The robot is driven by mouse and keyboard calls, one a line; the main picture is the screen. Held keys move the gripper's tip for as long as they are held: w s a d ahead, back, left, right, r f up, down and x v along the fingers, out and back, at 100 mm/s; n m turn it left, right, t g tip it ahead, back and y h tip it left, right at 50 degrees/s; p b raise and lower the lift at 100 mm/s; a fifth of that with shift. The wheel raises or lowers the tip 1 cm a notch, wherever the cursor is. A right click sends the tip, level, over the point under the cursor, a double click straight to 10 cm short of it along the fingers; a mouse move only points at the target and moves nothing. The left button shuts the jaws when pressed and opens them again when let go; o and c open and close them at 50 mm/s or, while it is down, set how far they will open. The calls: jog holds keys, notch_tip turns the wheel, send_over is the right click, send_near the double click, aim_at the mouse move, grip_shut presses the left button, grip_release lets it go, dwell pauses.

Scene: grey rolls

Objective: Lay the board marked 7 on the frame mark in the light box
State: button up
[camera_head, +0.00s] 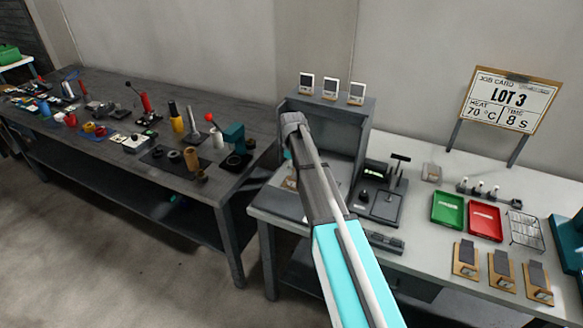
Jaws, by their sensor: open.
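The light box appears to be the grey open-fronted box (357,124) at the left end of the light bench, with three small white-framed cards on top. My arm crosses in front of it and hides much of its inside, so I cannot see the frame mark. A small tan piece shows low in the box, left of my arm; I cannot tell what it is. Three tan boards with dark pads, the left board (466,259), the middle board (502,270) and the right board (537,283), lie at the bench's front right. Their numbers are unreadable. My gripper's fingers are not visible.
A green tray (447,211), a red tray (485,221) and a wire rack (525,230) stand behind the boards. A dark press-like device (380,200) is right of my arm. A job card sign (508,100) stands behind. A cluttered dark bench (95,158) is at left.

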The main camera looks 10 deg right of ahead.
jog(key=shift+r+p, duration=2.6)
jog(key=shift+r, duration=0.3)
jog(key=s+m, duration=1)
jog(key=s, duration=1.9)
jog(key=shift+s+m, duration=0.15)
jog(key=shift+m, duration=0.25)
